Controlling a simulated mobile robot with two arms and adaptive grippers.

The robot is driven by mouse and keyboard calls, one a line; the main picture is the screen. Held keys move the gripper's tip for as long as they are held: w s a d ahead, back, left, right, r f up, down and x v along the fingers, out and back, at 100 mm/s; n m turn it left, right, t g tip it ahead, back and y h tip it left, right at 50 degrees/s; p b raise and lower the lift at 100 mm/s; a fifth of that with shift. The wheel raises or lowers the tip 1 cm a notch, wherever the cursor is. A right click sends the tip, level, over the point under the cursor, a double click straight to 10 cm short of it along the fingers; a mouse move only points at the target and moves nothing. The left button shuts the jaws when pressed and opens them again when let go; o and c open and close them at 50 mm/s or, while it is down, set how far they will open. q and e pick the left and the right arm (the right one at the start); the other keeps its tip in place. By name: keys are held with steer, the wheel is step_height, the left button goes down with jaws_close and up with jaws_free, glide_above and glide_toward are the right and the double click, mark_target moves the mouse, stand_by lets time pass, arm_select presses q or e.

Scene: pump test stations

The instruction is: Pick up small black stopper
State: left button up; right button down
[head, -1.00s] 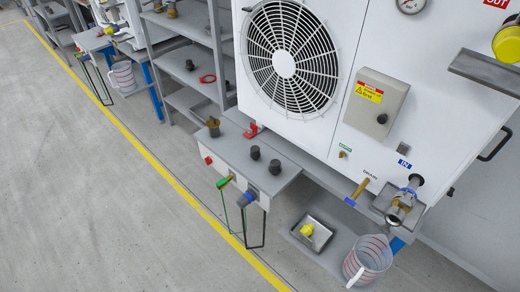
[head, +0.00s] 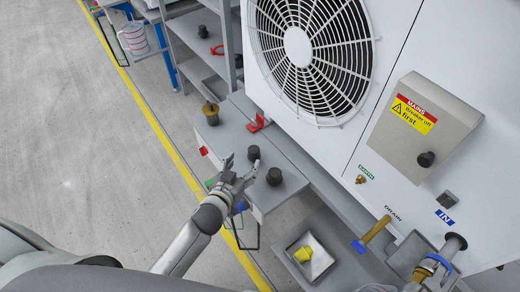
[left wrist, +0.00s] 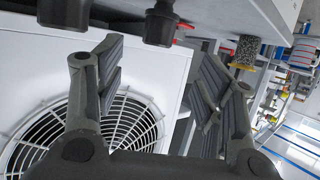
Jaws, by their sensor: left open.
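Two black stoppers stand upright on the grey bench top in the head view: one further back (head: 253,152) and one nearer (head: 274,176). They look close in size, and I cannot tell surely which is the small one. My left gripper (head: 241,166) is open and empty, just left of the two stoppers and apart from them. In the left wrist view, its spread fingers (left wrist: 158,82) show below two dark stoppers at the top edge, one at left (left wrist: 63,12) and one near the middle (left wrist: 160,22). My right gripper is not in view.
A brass fitting (head: 211,113) and a red clip (head: 257,123) sit further back on the bench. The white fan unit (head: 345,150) rises at the right. A tray (head: 322,262) with a yellow piece (head: 302,254) lies lower down. Open floor is at left.

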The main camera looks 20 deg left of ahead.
mark_target(253, 151)
arm_select(q)
steer(key=x, duration=0.4)
steer(key=shift+w, duration=0.1)
steer(key=shift+d+x, duration=0.1)
steer(key=shift+x, duration=1.25)
steer(key=shift+d+x, duration=0.15)
steer(key=shift+x, duration=1.2)
steer(key=shift+r, duration=0.1)
steer(key=shift+c, duration=0.4)
steer(key=c, duration=0.9)
